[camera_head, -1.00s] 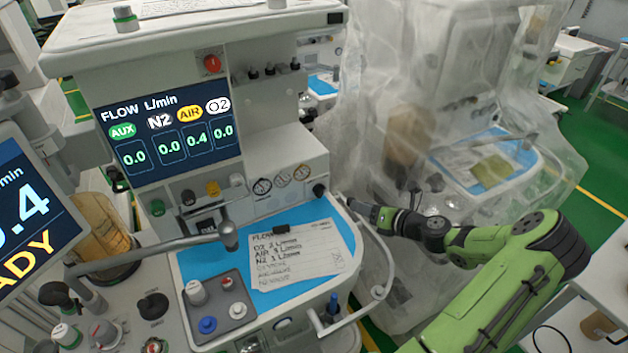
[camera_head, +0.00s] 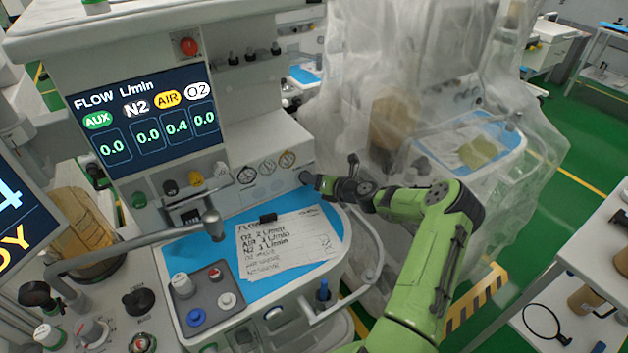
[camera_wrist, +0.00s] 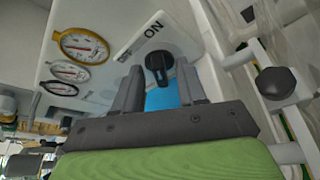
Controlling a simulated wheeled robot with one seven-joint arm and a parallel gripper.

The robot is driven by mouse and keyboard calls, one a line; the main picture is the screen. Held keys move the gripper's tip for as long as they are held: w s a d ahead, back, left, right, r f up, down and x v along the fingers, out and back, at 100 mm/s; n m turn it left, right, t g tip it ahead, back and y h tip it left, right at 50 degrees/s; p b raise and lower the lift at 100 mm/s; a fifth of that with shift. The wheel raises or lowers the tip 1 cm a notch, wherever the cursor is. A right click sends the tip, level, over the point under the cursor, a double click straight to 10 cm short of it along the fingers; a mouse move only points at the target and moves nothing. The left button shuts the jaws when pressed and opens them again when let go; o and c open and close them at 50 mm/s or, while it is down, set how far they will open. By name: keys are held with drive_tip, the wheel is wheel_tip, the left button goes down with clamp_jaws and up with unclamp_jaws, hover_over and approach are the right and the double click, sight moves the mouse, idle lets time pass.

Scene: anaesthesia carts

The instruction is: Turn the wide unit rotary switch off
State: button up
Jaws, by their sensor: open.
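The rotary switch (camera_wrist: 158,64) is a black knob on the white front panel of the wide unit (camera_wrist: 112,30). A label reading "ON" (camera_wrist: 153,28) is printed beside it. In the head view the switch (camera_head: 306,177) is at the panel's right end, just left of my gripper (camera_head: 322,183). In the wrist view my gripper (camera_wrist: 160,88) is open, with one finger on either side of the knob's lower part. I cannot tell whether the fingers touch it.
Round pressure gauges (camera_wrist: 82,46) sit beside the switch on the same panel. Below it is a blue work surface (camera_head: 335,222) with a handwritten paper (camera_head: 285,245). A plastic-draped machine (camera_head: 390,90) stands close on the right. A flow display (camera_head: 148,125) is at left.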

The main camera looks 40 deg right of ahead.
drive_tip(key=shift+c, duration=0.4)
clamp_jaws()
drive_tip(key=shift+r+p, duration=0.1)
drive_tip(key=shift+p, duration=0.25)
drive_tip(key=shift+a+r+n+h+p, duration=0.1)
drive_tip(key=shift+a+n+h+p, duration=0.05)
drive_tip(key=shift+n+h+p, duration=0.35)
drive_tip(key=shift+a+r+n+h+p, duration=0.1)
drive_tip(key=shift+n+h+p, duration=0.2)
drive_tip(key=shift+n+p, duration=0.3)
drive_tip(key=n+h, duration=0.1)
drive_tip(key=n+p, duration=0.1)
drive_tip(key=shift+a+n+g+h, duration=0.3)
drive_tip(key=shift+g+h, duration=0.1)
drive_tip(key=shift+a+f+n+h, duration=0.1)
drive_tip(key=shift+a+n+h, duration=0.05)
drive_tip(key=shift+n+h, duration=0.35)
drive_tip(key=shift+a+f+n+h, duration=0.1)
drive_tip(key=shift+n+h, duration=0.2)
drive_tip(key=shift+n, duration=0.3)
drive_tip(key=shift+a+f+n+h+b, duration=0.1)
drive_tip(key=shift+a+n+h+b, duration=0.1)
drive_tip(key=shift+n+h+b, duration=0.6)
drive_tip(key=shift+n, duration=0.5)
